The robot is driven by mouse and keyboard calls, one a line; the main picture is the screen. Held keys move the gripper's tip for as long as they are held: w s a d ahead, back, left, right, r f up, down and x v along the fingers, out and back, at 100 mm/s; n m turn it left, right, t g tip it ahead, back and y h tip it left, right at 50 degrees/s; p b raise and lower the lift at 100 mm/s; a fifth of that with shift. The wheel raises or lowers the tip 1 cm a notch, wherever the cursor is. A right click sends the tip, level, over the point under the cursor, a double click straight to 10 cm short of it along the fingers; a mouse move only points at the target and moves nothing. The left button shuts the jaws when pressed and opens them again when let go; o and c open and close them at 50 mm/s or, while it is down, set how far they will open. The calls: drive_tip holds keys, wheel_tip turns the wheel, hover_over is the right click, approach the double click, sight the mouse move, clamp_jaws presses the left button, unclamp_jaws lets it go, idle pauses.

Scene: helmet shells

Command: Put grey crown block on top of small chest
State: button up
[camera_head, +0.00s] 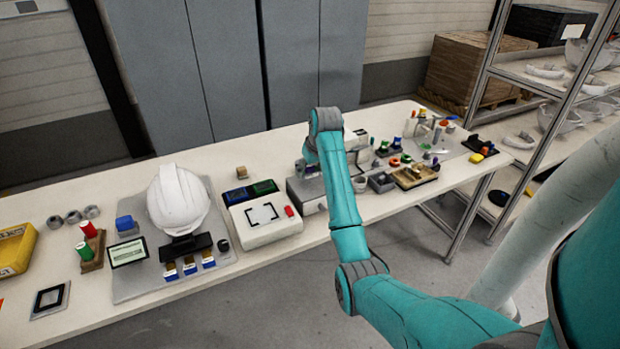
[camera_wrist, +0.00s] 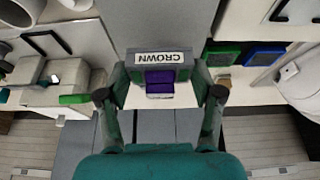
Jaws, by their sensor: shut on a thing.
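The grey crown block (camera_wrist: 183,73) is between the two fingers of my gripper (camera_wrist: 159,82) in the wrist view. It has a white label reading CROWN and a purple part in its middle. My gripper is shut on it. A plain grey surface, which looks like the top of the small chest (camera_wrist: 170,25), lies beyond the block; I cannot tell whether they touch. In the head view the small grey chest (camera_head: 303,197) stands on the table, partly hidden by my arm.
Left of the chest in the head view are a white box (camera_head: 262,222) and a blue and a green tray (camera_head: 264,187). A white helmet (camera_head: 178,200) stands on a grey plate farther left. Small parts and a wooden tray (camera_head: 415,177) crowd the table to the right.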

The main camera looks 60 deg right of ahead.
sight(312, 173)
drive_tip(key=shift+f, duration=1.65)
drive_tip(key=shift+f, duration=0.1)
drive_tip(key=o, duration=1.1)
drive_tip(key=shift+o, duration=0.2)
